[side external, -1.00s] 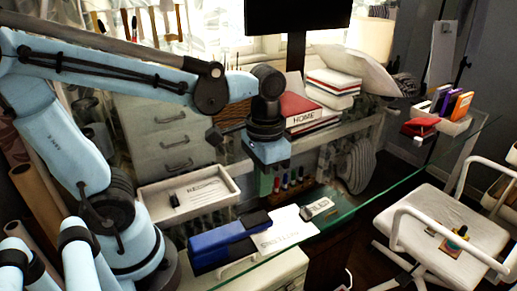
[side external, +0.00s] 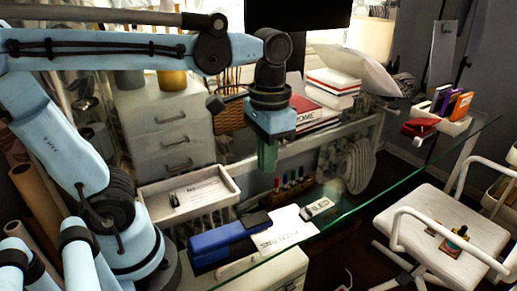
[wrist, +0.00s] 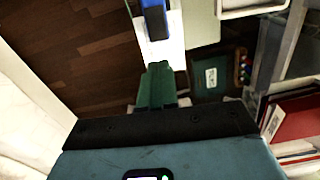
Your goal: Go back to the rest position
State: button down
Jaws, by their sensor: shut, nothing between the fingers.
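A white tray (side external: 231,174), a blue case (side external: 222,240) and a white eraser-like block (side external: 318,209) lie below. Several markers (side external: 287,183) stand behind them. Stacked books (side external: 330,88) and a dark monitor (side external: 297,14) are behind the gripper. A white chair (side external: 450,225) stands right.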

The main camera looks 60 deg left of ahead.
jog(key=a+f+t, duration=0.1)
jog(key=t, duration=0.1)
jog(key=w+a+f+t, duration=0.1)
jog(key=f+t, duration=0.1)
jog(key=t, duration=0.1)
jog(key=w+a+f+n+t, duration=0.1)
jog(key=t, duration=0.1)
jog(key=shift+a+f, duration=0.2)
